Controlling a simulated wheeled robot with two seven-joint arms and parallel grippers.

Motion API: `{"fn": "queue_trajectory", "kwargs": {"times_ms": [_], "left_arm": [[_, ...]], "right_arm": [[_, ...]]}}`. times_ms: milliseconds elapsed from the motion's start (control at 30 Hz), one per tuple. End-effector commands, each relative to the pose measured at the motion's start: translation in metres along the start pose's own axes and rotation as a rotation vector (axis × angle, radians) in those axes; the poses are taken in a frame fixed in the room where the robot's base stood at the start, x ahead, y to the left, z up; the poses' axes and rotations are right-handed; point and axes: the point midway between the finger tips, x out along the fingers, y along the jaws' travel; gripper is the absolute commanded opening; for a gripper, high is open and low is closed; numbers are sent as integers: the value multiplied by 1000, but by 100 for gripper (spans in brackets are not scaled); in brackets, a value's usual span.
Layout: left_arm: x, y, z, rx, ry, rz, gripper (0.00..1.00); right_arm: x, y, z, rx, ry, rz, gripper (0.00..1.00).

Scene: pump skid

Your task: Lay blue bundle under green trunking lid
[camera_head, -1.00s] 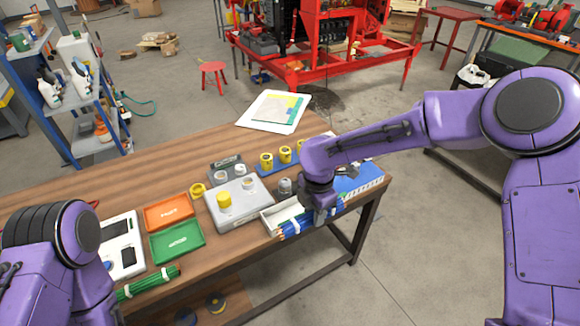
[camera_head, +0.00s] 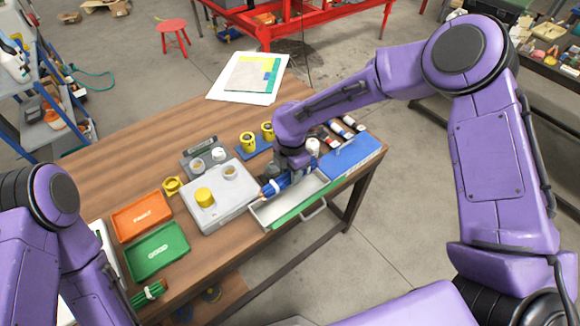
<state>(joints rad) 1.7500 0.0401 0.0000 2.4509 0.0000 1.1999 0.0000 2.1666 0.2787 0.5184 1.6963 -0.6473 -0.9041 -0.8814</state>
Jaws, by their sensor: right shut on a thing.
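The blue bundle (camera_head: 275,187) is a short bunch of blue wires with a light tie. My right gripper (camera_head: 290,178) is shut on it and holds it over the back edge of the open pale trunking channel (camera_head: 262,213). The green trunking lid (camera_head: 290,216) lies open along the channel's front side, with a handle at the table edge. A blue lid (camera_head: 345,160) covers the section to the right. My right wrist hides part of the bundle and channel. My left arm is at the lower left; its gripper is out of view.
A grey box (camera_head: 221,208) with a yellow cap stands left of the channel. Orange (camera_head: 142,215) and green (camera_head: 157,252) trays lie further left, with a green bundle (camera_head: 148,293) near the front edge. Yellow-ringed parts (camera_head: 248,142) stand behind. Papers (camera_head: 248,78) lie at the back.

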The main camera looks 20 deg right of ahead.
Motion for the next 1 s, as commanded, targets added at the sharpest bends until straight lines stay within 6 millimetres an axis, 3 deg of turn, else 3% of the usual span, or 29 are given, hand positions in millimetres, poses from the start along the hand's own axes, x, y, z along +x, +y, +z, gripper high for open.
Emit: {"fn": "queue_trajectory", "kwargs": {"times_ms": [33, 433, 1000], "left_arm": [[10, 1, 4, 0, 0, 0, 36], [61, 6, 25, 0, 1, 0, 36], [64, 6, 26, 0, 1, 0, 36]], "right_arm": [[11, 0, 0, 0, 1, -1, 2], [65, -2, 2, 3, 0, 1, 2], [69, -2, 2, 4, -1, 0, 2]]}}
